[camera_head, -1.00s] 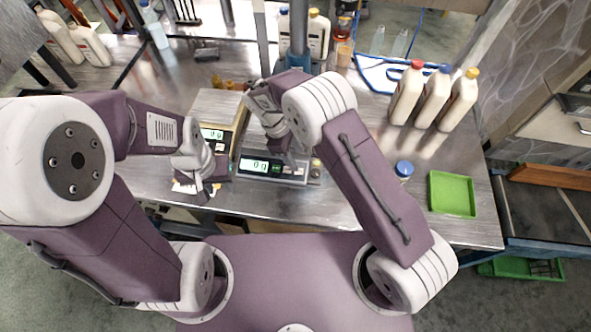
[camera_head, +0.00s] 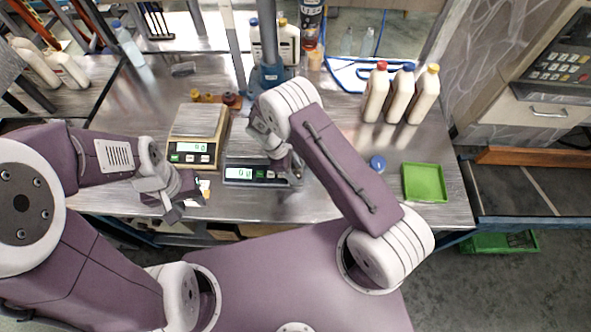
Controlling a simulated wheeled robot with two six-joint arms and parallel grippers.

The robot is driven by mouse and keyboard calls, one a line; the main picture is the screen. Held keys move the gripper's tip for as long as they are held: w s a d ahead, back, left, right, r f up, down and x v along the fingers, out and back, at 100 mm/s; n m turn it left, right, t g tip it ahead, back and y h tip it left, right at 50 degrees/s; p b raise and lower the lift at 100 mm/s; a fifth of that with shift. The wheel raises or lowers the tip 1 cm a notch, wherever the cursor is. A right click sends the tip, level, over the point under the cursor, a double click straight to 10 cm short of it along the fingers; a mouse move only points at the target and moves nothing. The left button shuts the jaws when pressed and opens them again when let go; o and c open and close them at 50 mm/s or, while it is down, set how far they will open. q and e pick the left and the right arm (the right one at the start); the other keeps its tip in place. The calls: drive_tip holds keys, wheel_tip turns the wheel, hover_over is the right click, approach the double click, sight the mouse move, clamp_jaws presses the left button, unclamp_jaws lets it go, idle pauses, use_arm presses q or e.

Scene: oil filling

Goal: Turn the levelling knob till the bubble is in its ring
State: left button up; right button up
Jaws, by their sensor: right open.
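Two scales stand side by side on the steel bench. The nearer grey scale (camera_head: 241,173) has a lit green display. My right gripper (camera_head: 293,174) is open, low over the right end of the grey scale. It and its wrist cover that corner, so I cannot make out the levelling knob, the bubble or its ring. My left gripper (camera_head: 184,208) hangs near the bench's front edge, left of the grey scale; I cannot tell its jaw state.
A green tray (camera_head: 425,182) and a blue cap (camera_head: 377,163) lie to the right. Several white bottles, including a red-capped one (camera_head: 376,92), stand behind them. A blue stand (camera_head: 271,72) rises at the back.

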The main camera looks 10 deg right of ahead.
drive_tip(key=shift+d+f, duration=0.1)
drive_tip(key=shift+f, duration=0.25)
drive_tip(key=shift+s, duration=0.1)
drive_tip(key=shift+c, duration=0.3)
clamp_jaws()
drive_tip(key=m+b, duration=0.2)
drive_tip(key=m+g+b, duration=0.1)
drive_tip(key=shift+w+f+m+y, duration=0.2)
drive_tip(key=shift+f+m+y, duration=0.1)
drive_tip(key=shift+r+m+b, duration=0.2)
drive_tip(key=shift+m+b, duration=0.15)
drive_tip(key=shift+m, duration=0.05)
drive_tip(key=shift+r+g, duration=0.15)
drive_tip(key=shift+g, duration=0.15)
drive_tip(key=shift+o, duration=0.3)
unclamp_jaws()
